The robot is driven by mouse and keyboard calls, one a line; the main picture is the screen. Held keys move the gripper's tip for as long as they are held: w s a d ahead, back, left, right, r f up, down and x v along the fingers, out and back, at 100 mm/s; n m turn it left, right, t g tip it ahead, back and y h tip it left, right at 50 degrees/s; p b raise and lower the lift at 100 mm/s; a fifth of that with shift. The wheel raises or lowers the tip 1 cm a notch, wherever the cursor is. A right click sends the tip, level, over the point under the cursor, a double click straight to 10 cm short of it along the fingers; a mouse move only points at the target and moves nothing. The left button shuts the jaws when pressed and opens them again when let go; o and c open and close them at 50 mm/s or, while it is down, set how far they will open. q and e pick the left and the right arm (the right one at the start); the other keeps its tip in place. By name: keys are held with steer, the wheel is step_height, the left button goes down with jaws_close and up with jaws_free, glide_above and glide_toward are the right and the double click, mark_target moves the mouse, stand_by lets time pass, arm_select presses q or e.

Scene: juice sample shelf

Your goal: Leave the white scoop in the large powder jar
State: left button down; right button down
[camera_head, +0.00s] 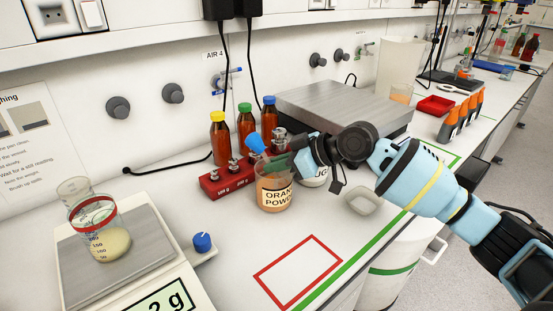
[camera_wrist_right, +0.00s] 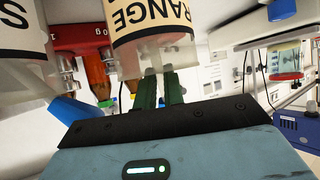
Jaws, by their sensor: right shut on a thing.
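The large jar labelled as orange powder (camera_head: 274,191) stands upright on the bench, and its upside-down label shows in the wrist view (camera_wrist_right: 150,18). My right gripper (camera_head: 277,160) is at the jar's mouth. In the wrist view its green fingers (camera_wrist_right: 160,92) are shut at the rim, with a narrow pale piece between them, which I take for the white scoop's handle. The scoop's bowl is hidden, so I cannot tell how deep it sits. My left gripper is out of view.
A second jar (camera_head: 317,177) stands close on the right, partly behind my gripper. A red weight block (camera_head: 226,181) and brown bottles (camera_head: 219,140) stand behind. A balance (camera_head: 75,274) with a beaker (camera_head: 106,236) is at left. A grey dish (camera_head: 362,203) lies right; the red-outlined area (camera_head: 298,274) is clear.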

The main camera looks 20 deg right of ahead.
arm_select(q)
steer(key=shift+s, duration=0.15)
arm_select(e)
steer(key=shift+f, duration=0.2)
steer(key=c, duration=1.4)
jaws_free()
steer(key=shift+c, duration=0.2)
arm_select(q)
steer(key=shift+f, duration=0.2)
arm_select(e)
steer(key=v, duration=0.8)
